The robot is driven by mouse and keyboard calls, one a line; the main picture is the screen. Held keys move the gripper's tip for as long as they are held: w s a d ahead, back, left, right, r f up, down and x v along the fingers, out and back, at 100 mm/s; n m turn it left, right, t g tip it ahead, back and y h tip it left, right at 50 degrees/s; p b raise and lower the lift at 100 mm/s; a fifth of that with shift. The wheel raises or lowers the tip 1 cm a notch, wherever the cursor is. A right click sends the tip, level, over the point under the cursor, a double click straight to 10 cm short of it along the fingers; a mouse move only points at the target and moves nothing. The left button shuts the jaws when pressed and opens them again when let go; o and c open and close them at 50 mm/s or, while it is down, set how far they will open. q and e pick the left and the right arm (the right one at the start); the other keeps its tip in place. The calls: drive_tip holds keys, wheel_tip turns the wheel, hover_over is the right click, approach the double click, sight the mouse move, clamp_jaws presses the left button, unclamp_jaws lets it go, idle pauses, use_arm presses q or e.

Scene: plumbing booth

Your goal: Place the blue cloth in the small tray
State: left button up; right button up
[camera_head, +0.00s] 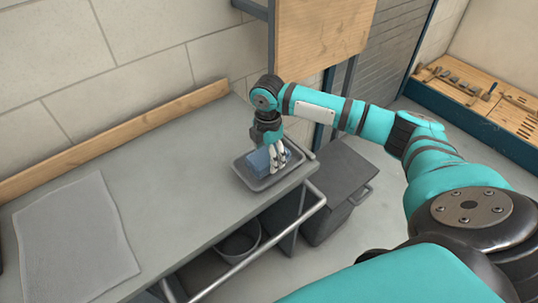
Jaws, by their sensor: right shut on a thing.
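The small tray (246,179) is a dark grey shallow tray near the right end of the grey workbench. My left gripper is not in view.
A light grey mat (75,240) lies at the bench's left. The grey workbench (170,190) is clear between mat and tray. A black bucket (238,244) sits below. A dark bin (328,190) stands right of the bench.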

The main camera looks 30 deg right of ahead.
drive_tip(key=shift+w+d+f, duration=0.1)
drive_tip(key=shift+w+d, duration=0.4)
drive_tip(key=shift+w, duration=0.15)
wheel_tip(320, 180, down, 3)
drive_tip(key=shift+r+p, duration=0.1)
drive_tip(key=shift+p, duration=0.6)
drive_tip(key=shift+f, duration=0.4)
drive_tip(key=shift+f, duration=0.1)
drive_tip(key=o, duration=0.8)
drive_tip(key=shift+c, duration=0.2)
wheel_tip(320, 180, up, 12)
drive_tip(key=b, duration=0.2)
drive_tip(key=shift+r+b, duration=0.2)
drive_tip(key=shift+b, duration=0.1)
